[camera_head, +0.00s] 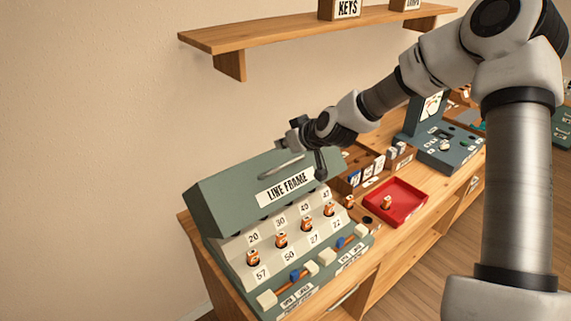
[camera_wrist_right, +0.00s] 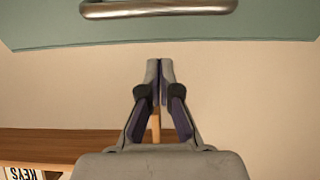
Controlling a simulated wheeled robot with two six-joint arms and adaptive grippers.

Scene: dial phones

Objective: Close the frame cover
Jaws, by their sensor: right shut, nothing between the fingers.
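The line frame is a green console on the wooden bench. Its green cover (camera_head: 225,193) with the "LINE FRAME" label (camera_head: 284,188) sits raised above the sloped number panel (camera_head: 240,262), whose sockets and plugs are exposed. A metal bar handle (camera_head: 281,166) is on the cover. My right gripper (camera_head: 285,145) is by the handle at the cover's upper side. In the right wrist view the right gripper (camera_wrist_right: 160,62) is shut and empty, its tips apart from the handle (camera_wrist_right: 158,8) in the picture. Contact elsewhere cannot be told. My left gripper is not in view.
A red tray (camera_head: 412,192) with a small plug stands right of the frame. A wooden rack (camera_head: 352,178) with cards and a blue-green phone panel (camera_head: 462,152) are farther right. A wooden shelf (camera_head: 270,38) is on the wall above.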

